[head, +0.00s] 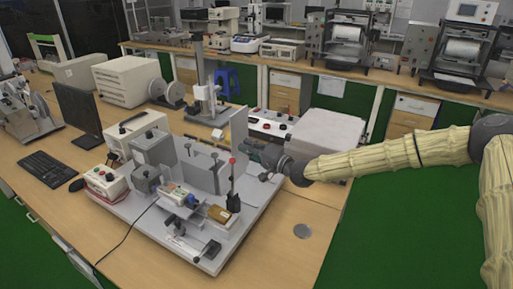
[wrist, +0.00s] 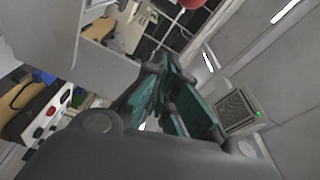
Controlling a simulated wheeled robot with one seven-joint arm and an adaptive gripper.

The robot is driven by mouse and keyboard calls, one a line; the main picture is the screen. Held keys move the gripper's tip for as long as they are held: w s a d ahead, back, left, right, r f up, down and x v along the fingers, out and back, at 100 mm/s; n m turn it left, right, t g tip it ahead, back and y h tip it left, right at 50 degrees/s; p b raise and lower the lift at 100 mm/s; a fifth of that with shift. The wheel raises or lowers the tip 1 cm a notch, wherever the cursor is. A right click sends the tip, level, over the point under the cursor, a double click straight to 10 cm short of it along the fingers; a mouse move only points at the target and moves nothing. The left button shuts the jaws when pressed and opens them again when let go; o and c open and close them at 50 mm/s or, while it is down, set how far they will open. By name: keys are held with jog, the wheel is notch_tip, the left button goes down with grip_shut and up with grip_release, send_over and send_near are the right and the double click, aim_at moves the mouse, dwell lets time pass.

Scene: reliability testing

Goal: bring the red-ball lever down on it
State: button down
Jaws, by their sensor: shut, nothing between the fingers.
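The red-ball lever (head: 232,161) stands upright on the right side of the test rig, with its red ball at the top and a black base below. The red ball (wrist: 192,3) is cut off by the top edge of the wrist view. My gripper (head: 253,149) is shut and empty. In the head view it appears just right of the ball and slightly above it, without clear contact. Its teal-lined fingers (wrist: 158,75) show in the middle of the wrist view, below the ball in the picture. The exact depth gap is unclear.
The rig's light base plate (head: 205,262) carries several clamps, blocks and a brass-coloured cylinder (head: 219,214). A tall grey plate (head: 239,145) stands close to the lever. A pale box (head: 328,130) sits behind my arm. The wooden table (head: 285,240) is mostly clear at front right.

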jog(key=s, duration=0.1)
jog(key=s+a+p, duration=0.1)
jog(key=s+f+p, duration=0.1)
jog(key=shift+s+a, duration=0.3)
